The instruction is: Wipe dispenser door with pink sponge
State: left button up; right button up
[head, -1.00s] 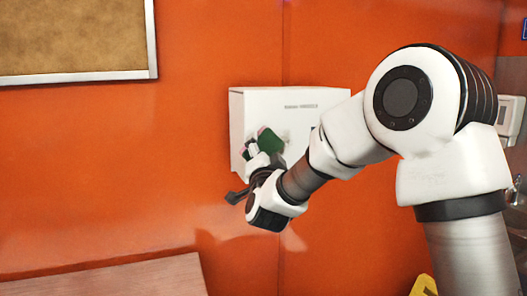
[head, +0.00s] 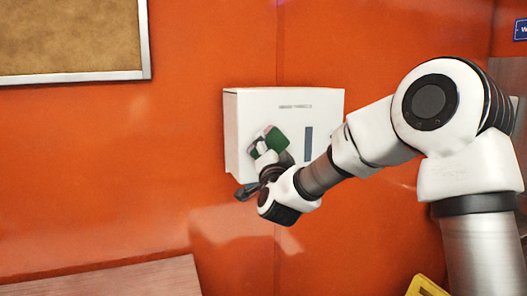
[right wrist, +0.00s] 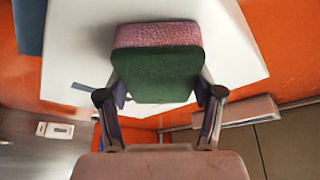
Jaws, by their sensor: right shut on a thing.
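The dispenser (head: 320,110) is a white box on the orange wall, with a dark vertical slot (head: 308,143) in its front; its white face also fills the upper right wrist view (right wrist: 85,45). My right gripper (head: 263,152) is shut on the pink sponge (head: 257,147), which has a green side. In the right wrist view the sponge (right wrist: 157,35) sits between the two fingers, green side toward the camera and pink side toward the dispenser. It overlaps the front face at its left part; I cannot tell whether it touches. My left gripper is not in view.
A cork board (head: 70,35) hangs on the wall at the upper left. A wooden surface (head: 110,280) lies at the lower left. A yellow object (head: 427,287) shows at the bottom right. The wall left of the dispenser is clear.

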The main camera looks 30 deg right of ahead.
aim_at(256, 150)
jog(key=shift+s+d, duration=0.1)
jog(key=shift+d, duration=0.65)
jog(key=shift+s+d, duration=0.2)
jog(key=shift+d, duration=0.7)
jog(key=shift+s+d+b, duration=0.15)
jog(key=shift+d+b, duration=0.2)
jog(key=shift+d, duration=0.1)
jog(key=shift+s+d, duration=0.25)
jog(key=shift+d, duration=0.9)
jog(key=shift+b, duration=0.35)
jog(key=shift+w+a+b, duration=0.2)
jog(key=shift+w+a, duration=0.05)
jog(key=shift+a, duration=0.9)
jog(key=shift+w+a+b, duration=0.15)
jog(key=shift+w+a, duration=0.1)
jog(key=shift+a, duration=0.9)
jog(key=shift+w+a+b, duration=0.2)
jog(key=shift+w+a, duration=0.05)
jog(key=shift+a, duration=0.9)
jog(key=shift+w+a+r, duration=0.1)
jog(key=shift+w+a, duration=0.1)
jog(key=shift+a, duration=0.55)
jog(key=shift+w+a, duration=0.2)
jog(key=shift+a, duration=0.55)
jog(key=shift+w, duration=0.1)
